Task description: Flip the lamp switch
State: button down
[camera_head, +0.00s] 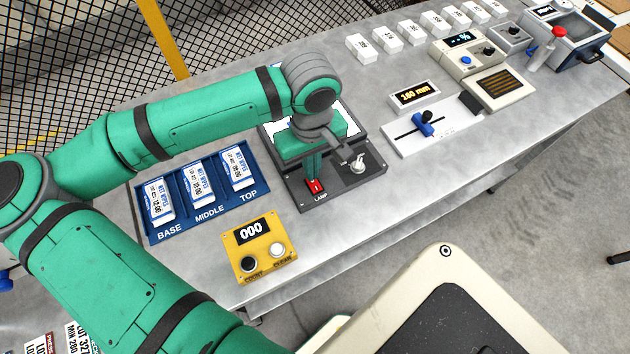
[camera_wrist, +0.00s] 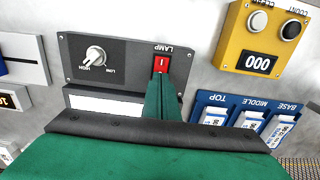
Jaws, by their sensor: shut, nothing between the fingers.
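The lamp switch (camera_head: 316,186) is a small red rocker above the LAMP label, on the front of a dark grey box (camera_head: 345,193). In the wrist view the red switch (camera_wrist: 160,64) shows a white "I" mark. My gripper (camera_head: 313,174) points down with its green fingers together and empty, and its tips are right at the switch's edge. In the wrist view the fingertips (camera_wrist: 162,78) cover the lower part of the switch. I cannot tell whether they touch it.
A silver knob (camera_head: 358,165) marked LOW and HIGH sits beside the switch. A blue tray (camera_head: 200,221) with labelled blocks and a yellow counter box (camera_head: 263,261) stand to the left. A slider panel (camera_head: 425,132) is to the right. The bench front is clear.

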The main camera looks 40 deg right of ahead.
jog(key=shift+f, duration=0.3)
dwell(0.6)
jog(key=shift+f, duration=0.55)
dwell(0.3)
jog(key=shift+w+r, duration=0.1)
jog(key=shift+w, duration=0.05)
jog(key=shift+d+r, duration=0.1)
jog(key=shift+r, duration=0.5)
jog(key=shift+a+r, duration=0.2)
jog(key=shift+r, duration=0.65)
jog(key=shift+s+d+r, duration=0.1)
jog(key=shift+s+r, duration=0.1)
jog(key=shift+r, duration=1.8)
jog(key=shift+w, duration=0.15)
